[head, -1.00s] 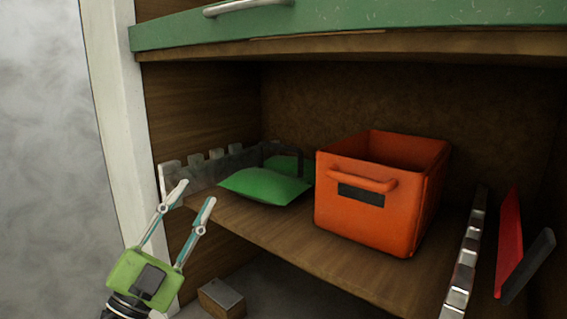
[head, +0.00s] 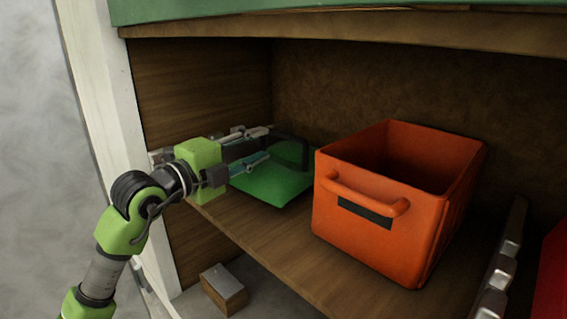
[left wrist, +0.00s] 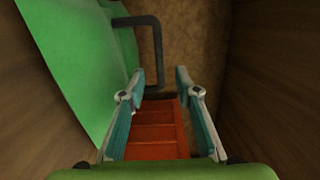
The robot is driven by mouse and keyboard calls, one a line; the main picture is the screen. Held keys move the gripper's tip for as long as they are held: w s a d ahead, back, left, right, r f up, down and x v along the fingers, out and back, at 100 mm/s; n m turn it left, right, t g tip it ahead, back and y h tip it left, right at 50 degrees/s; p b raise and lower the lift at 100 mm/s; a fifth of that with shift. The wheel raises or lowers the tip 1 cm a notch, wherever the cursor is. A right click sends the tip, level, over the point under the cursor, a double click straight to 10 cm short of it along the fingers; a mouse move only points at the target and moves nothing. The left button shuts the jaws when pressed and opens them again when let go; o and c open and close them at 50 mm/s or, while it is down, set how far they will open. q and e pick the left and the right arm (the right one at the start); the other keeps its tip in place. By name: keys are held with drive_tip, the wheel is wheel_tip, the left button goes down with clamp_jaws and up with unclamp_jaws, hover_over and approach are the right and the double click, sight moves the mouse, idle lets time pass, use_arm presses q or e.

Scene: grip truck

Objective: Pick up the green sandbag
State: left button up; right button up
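The green sandbag (head: 270,185) lies on the wooden shelf, left of the orange crate. It fills the left of the left wrist view (left wrist: 80,60). A dark bent handle (left wrist: 156,45) sticks out from its side. My left gripper (head: 266,145) reaches in from the left, over the sandbag's far left part, and partly hides it. In the left wrist view its two fingers (left wrist: 160,75) are apart, with part of the handle showing between the fingertips. I cannot tell whether they touch it. My right gripper is not in view.
The orange crate (head: 370,235) stands open on the shelf (head: 270,245), right of the sandbag. A white post (head: 90,110) and the wooden side wall bound the left. A green-edged board (head: 330,15) is above. A small box (head: 223,288) lies below.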

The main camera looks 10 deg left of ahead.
sight(281, 136)
use_arm(q)
drive_tip(key=shift+x, duration=1.2)
drive_tip(key=p+x, duration=0.1)
drive_tip(key=x, duration=0.3)
drive_tip(key=shift+w+f, duration=0.1)
drive_tip(key=shift+w+d, duration=0.1)
drive_tip(key=shift+w, duration=0.05)
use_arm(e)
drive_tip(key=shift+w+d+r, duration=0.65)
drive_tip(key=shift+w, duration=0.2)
